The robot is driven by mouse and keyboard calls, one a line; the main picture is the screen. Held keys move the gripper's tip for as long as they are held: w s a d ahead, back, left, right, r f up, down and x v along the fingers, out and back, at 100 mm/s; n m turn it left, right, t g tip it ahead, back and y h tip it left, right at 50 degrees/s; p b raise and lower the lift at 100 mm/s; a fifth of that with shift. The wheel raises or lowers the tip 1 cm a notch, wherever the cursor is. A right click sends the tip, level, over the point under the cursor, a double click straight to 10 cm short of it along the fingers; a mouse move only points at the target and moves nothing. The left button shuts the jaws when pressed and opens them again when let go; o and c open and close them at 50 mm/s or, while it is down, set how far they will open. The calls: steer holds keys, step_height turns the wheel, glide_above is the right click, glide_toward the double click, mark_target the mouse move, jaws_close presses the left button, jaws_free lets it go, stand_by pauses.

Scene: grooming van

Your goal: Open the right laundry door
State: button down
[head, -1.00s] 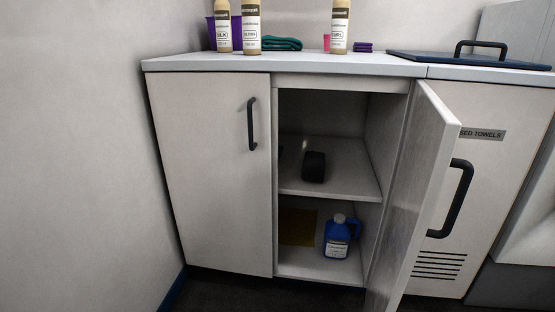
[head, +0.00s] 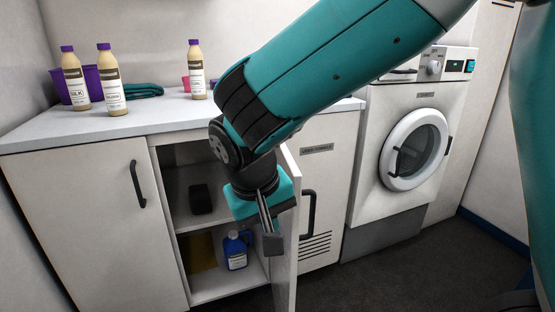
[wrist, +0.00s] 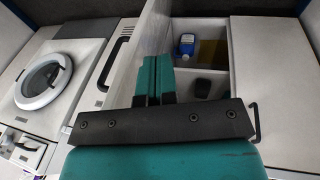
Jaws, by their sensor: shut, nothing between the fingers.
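The right cabinet door (head: 286,285) stands swung out, its inner face towards the opening. Its black handle (head: 308,213) juts out past the door's edge on the outer side. In the wrist view the open door (wrist: 140,45) is just left of my fingers, with the handle (wrist: 113,62) beyond it. My gripper (head: 271,242) is shut and empty, in front of the cabinet opening, close to the door's inner side. In the wrist view its fingers (wrist: 155,72) are together. I cannot tell whether they touch the door. My arm covers the opening's upper part.
A blue jug (head: 236,250) and a black item (head: 201,199) sit inside on shelves. The left door (head: 100,225) is closed. Bottles (head: 112,82) stand on the counter (head: 60,133). A washer (head: 410,150) is at right. The floor ahead of it (head: 400,265) is clear.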

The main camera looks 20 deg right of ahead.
steer(key=w+a+r+m+t+h+p, duration=0.1)
steer(key=w+a+r+m+h+p, duration=0.25)
steer(key=r+p, duration=0.2)
steer(key=b, duration=0.1)
glide_toward(291, 213)
step_height(291, 213, down, 4)
steer(key=w+a, duration=0.2)
steer(key=shift+m+t+h, duration=0.25)
steer(key=shift+t, duration=0.05)
steer(key=shift+s+d+f+b, duration=0.1)
steer(key=shift+s+d, duration=0.05)
steer(key=shift+d, duration=0.6)
steer(key=shift+s+d+f+b, duration=0.1)
steer(key=shift+s+d, duration=0.05)
steer(key=shift+d, duration=0.6)
steer(key=shift+s+d+f+b, duration=0.1)
steer(key=shift+s+d, duration=0.05)
steer(key=shift+d, duration=0.6)
